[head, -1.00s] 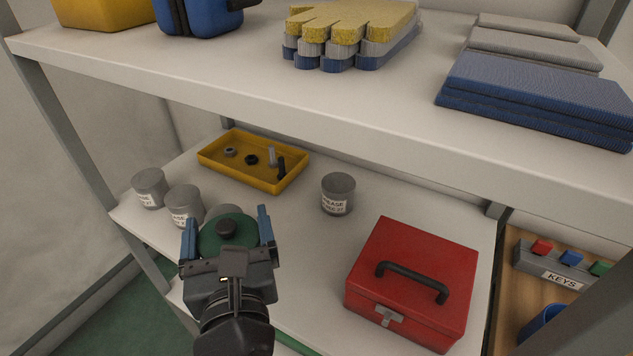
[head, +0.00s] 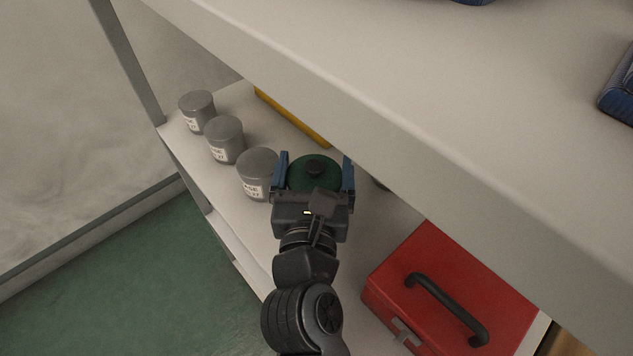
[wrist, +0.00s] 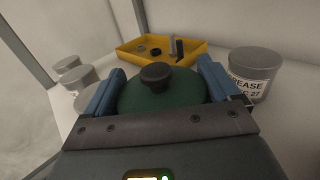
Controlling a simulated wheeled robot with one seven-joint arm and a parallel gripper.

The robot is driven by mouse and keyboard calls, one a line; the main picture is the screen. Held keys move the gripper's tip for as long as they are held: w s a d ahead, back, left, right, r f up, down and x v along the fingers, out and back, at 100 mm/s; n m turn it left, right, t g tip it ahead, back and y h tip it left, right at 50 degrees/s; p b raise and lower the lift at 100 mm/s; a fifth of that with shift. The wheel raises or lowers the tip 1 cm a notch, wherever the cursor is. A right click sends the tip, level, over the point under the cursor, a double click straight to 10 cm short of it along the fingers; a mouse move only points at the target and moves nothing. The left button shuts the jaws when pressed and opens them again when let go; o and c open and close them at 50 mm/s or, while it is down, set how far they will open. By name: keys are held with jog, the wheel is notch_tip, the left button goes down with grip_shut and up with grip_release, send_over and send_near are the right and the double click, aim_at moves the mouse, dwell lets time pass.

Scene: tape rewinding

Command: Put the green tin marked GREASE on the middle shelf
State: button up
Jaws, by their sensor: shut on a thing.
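The green tin (head: 314,174) has a dark knob on its lid and is held between the blue fingers of my gripper (head: 314,178). My gripper is shut on it, over the middle shelf (head: 390,215). The tin also shows in the wrist view (wrist: 160,95) between both fingers (wrist: 160,88). Its label and its bottom are hidden, so I cannot tell whether it touches the shelf.
Grey tins (head: 226,140) stand in a row just left of my gripper. Another grey tin marked GREASE (wrist: 252,75) stands right of it in the wrist view. A yellow tray (wrist: 150,48) lies behind. A red box (head: 450,290) stands right. The upper shelf (head: 400,110) overhangs.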

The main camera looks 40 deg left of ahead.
aim_at(315, 183)
jog(key=shift+f+b, duration=0.5)
jog(key=shift+f, duration=1.05)
jog(key=shift+f, duration=0.1)
jog(key=o, duration=0.9)
jog(key=shift+s, duration=0.15)
jog(key=b+v, duration=0.1)
jog(key=v, duration=1.1)
